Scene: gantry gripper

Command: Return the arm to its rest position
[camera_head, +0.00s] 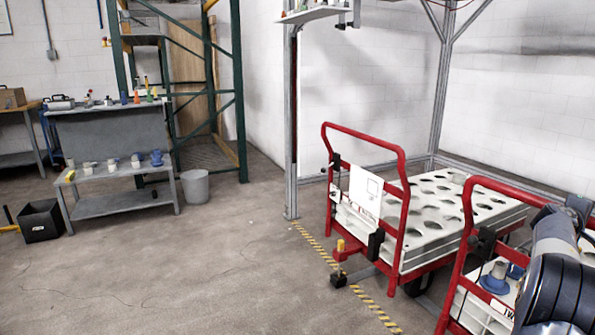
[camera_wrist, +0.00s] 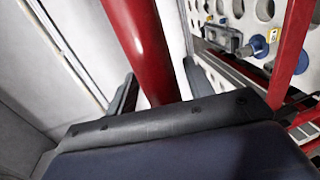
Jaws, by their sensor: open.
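My arm (camera_head: 553,272) shows at the lower right of the head view, in front of the nearer red cart. My gripper (camera_wrist: 160,85) shows in the wrist view with its two dark fingers apart, so it is open. A red tube (camera_wrist: 140,45) runs down behind or between the fingers; I cannot tell which, nor whether they touch it. I see nothing gripped. The fingers cannot be made out in the head view.
The nearer red cart (camera_head: 463,262) carries blue and white parts (camera_head: 495,278). Another red-framed cart (camera_head: 404,225) has a white top with round holes. A metal gantry post (camera_head: 291,120) stands behind it. Grey benches (camera_head: 123,203) stand at left. The floor (camera_head: 190,265) at centre left is clear.

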